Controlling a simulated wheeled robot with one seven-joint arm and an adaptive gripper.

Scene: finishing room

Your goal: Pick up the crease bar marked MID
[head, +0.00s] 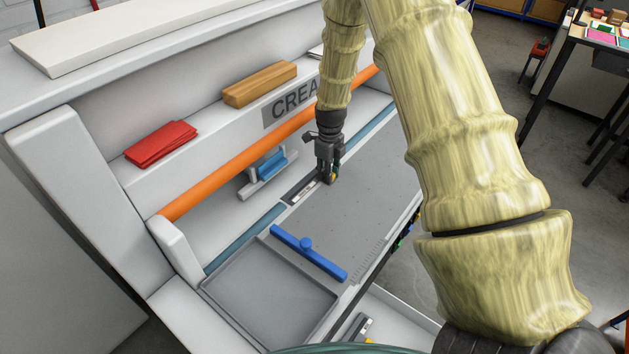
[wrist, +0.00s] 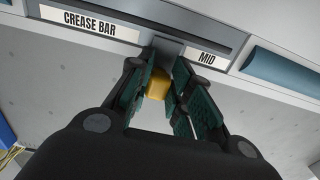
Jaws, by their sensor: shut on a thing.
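The crease bar marked MID (head: 302,189) is a dark grey strip with white labels, lying at the back edge of the grey machine bed. In the wrist view its labels (wrist: 207,57) read CREASE BAR and MID. A yellow grip (wrist: 158,84) stands out from it between the labels. My gripper (head: 329,176) points down at the bar's right part. In the wrist view the green-padded fingers (wrist: 165,92) are shut on the yellow grip, one on each side. The fingers hide part of the bar. I cannot tell whether it is lifted off the bed.
A blue bar with a knob (head: 308,252) lies across the bed beside a grey tray (head: 262,292). An orange rail (head: 250,155) runs along the back. A red cloth (head: 161,144) and a wooden block (head: 260,84) sit on the ledge. A blue-handled piece (head: 270,165) sits behind the bed.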

